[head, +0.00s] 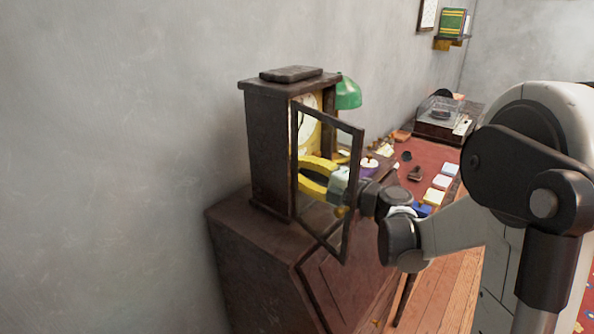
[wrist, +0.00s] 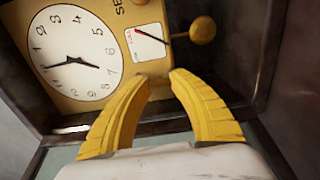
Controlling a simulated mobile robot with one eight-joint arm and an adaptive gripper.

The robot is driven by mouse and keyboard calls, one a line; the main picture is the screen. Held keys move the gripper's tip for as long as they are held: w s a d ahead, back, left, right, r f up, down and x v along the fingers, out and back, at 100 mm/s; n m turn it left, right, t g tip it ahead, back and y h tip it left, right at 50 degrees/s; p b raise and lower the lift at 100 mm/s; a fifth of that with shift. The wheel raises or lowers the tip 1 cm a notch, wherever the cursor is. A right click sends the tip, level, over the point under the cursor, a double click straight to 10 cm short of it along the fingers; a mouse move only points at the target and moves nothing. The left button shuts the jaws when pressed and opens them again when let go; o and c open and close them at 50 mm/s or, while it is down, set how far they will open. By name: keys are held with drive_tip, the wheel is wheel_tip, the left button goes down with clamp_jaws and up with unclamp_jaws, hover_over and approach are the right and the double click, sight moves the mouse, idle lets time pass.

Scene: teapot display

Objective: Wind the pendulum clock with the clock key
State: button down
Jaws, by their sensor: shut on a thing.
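The pendulum clock (head: 268,150) is a tall dark wooden case on a cabinet against the wall, with its framed door (head: 354,185) swung open. In the wrist view its white dial (wrist: 73,52) is tilted on a yellow face plate, with a small white panel and a round brass bob (wrist: 202,30) beside it. My gripper (wrist: 160,76) has its yellow fingertips close together in front of the face plate. In the head view, my gripper (head: 305,176) reaches inside the case, behind the door frame. The clock key is too small or hidden to make out between the tips.
The open door frame stands close to my wrist. A dark slope-front cabinet (head: 235,232) bears the clock. Behind it are a green lamp (head: 348,92), a red-topped desk (head: 432,158) with several small items, and a glass-covered box (head: 440,112). Bare wall lies left.

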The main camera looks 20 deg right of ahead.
drive_tip(key=shift+m, duration=2.3)
drive_tip(key=c, duration=1.1)
unclamp_jaws()
drive_tip(key=shift+o, duration=0.2)
drive_tip(key=shift+r, duration=0.1)
drive_tip(key=v, duration=1.2)
